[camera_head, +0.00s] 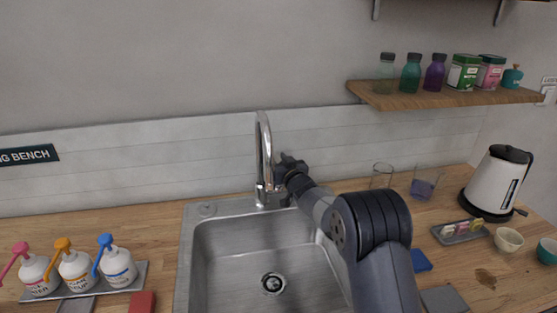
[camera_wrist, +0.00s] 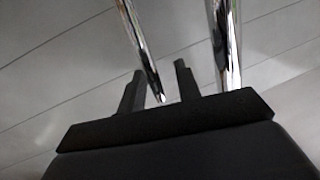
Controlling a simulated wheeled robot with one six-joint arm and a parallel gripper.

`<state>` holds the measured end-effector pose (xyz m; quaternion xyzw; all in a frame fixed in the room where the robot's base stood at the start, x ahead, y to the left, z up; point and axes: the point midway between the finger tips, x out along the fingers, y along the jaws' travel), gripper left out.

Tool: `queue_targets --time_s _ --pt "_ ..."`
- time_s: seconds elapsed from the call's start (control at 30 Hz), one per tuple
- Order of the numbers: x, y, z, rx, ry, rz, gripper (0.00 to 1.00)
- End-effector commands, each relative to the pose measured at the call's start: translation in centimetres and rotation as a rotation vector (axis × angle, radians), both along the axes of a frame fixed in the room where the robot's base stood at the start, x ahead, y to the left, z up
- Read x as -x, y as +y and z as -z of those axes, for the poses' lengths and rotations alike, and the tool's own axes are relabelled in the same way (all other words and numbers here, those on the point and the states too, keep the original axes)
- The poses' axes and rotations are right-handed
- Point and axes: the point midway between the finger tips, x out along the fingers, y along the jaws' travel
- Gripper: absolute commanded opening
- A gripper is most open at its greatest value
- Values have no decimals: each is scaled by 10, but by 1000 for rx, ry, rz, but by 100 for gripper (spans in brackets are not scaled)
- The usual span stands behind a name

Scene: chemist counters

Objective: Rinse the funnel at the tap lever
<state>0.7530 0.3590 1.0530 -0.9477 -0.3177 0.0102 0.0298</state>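The chrome tap (camera_head: 264,150) stands upright at the back rim of the steel sink. My gripper (camera_head: 283,166) is just right of the tap; in the head view its fingers are small and dark. In the wrist view my gripper (camera_wrist: 160,72) has its two black fingers apart. A slim chrome rod (camera_wrist: 140,48) passes at the gap between them, and a thicker chrome post (camera_wrist: 230,45) is to the right. I cannot tell which rod is the lever, or whether a finger touches it. I see no funnel in either view.
The sink (camera_head: 225,250) is empty around its drain. Pump bottles stand on a tray (camera_head: 140,274) at left. A glass beaker (camera_head: 381,176), a beaker of purple liquid (camera_head: 424,184) and a kettle (camera_head: 494,184) stand at right. A wooden shelf (camera_head: 440,99) holds jars above.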

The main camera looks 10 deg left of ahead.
Motion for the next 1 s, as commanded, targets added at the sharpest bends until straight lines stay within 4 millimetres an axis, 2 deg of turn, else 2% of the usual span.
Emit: queue_targets --time_s 0.13,0.53,1.0 --pt "0 0 0 0 0 0 32" --pt "0 0 0 0 0 0 0" --pt "0 0 1 -1 -1 0 0"
